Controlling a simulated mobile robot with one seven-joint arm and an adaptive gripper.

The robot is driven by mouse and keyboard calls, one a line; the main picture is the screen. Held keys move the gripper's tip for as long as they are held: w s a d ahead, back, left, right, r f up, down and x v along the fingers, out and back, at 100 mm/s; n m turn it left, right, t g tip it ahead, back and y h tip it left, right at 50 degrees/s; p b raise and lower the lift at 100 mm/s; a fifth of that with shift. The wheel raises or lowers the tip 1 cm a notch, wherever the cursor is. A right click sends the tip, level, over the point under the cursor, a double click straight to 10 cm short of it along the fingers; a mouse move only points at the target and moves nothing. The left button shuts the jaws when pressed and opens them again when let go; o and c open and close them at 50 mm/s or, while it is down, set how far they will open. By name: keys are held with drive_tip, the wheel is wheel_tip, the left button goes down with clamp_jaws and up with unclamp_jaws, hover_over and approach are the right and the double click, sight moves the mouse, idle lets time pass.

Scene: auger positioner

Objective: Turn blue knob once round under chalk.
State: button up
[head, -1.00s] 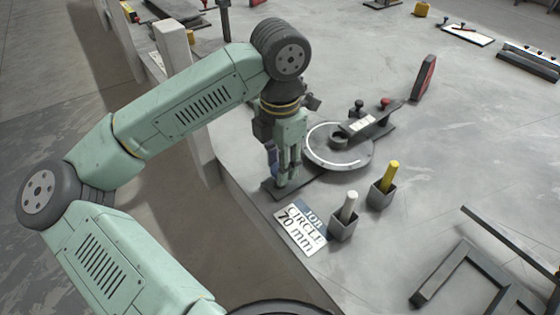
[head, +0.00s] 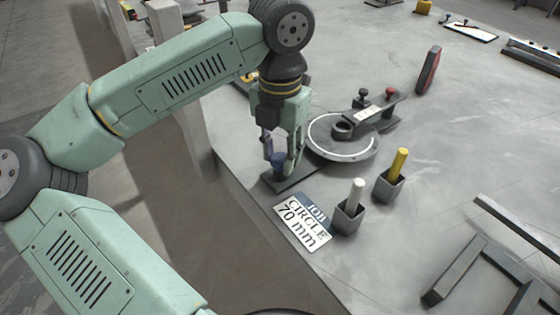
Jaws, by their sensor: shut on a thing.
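The blue knob (head: 279,160) stands on a dark base plate (head: 285,184) near the table's front edge. My gripper (head: 281,158) points down from above and is shut on the blue knob; its fingers hide part of it. A dark arm (head: 380,120) with a pale label, a black knob and a red knob reaches over the turntable to a dark ring (head: 343,129). I cannot make out a chalk tip there.
A job card (head: 303,222) reads "CIRCLE 70 mm". A white chalk stick (head: 357,191) and a yellow one (head: 400,161) stand in grey cups. A red-faced dark block (head: 429,71) stands behind. Dark bars (head: 465,265) lie at front right. The table's right middle is clear.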

sight(280, 158)
drive_tip(key=n+b, duration=0.2)
drive_tip(key=n, duration=0.1)
drive_tip(key=shift+f+n+b, duration=0.15)
drive_tip(key=shift+n+b, duration=1.05)
drive_tip(key=shift+n, duration=0.7)
drive_tip(key=shift+r, duration=0.2)
drive_tip(key=o, duration=1.2)
wheel_tip(280, 158, up, 12)
